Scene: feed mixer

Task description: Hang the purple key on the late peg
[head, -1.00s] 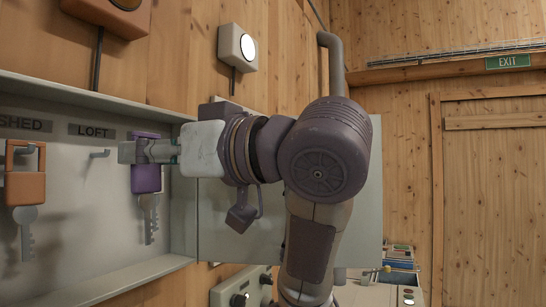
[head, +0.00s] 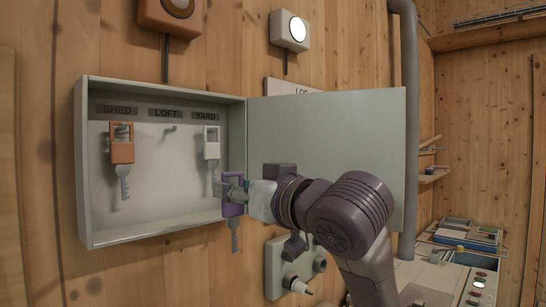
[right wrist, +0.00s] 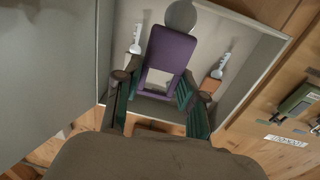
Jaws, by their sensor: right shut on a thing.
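The purple key (head: 233,208) hangs upright from my right gripper (head: 231,188), which is shut on its tag. It is in front of the key cabinet's lower right edge, below the white key. In the right wrist view, the purple tag (right wrist: 167,50) sits between the two green-lined fingers (right wrist: 157,88). Inside the cabinet (head: 150,230), the pegs are labelled SHED, LOFT and YARD; I see no label reading "late". The LOFT peg (head: 170,129) is bare. An orange key (head: 122,152) hangs at SHED and a white key (head: 211,148) at YARD. My left gripper is not in view.
The cabinet door (head: 330,130) stands open to the right, behind my right arm. A grey control box (head: 285,265) is on the wall below. A grey pipe (head: 405,120) runs up the wall. A console (head: 440,275) stands at the lower right.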

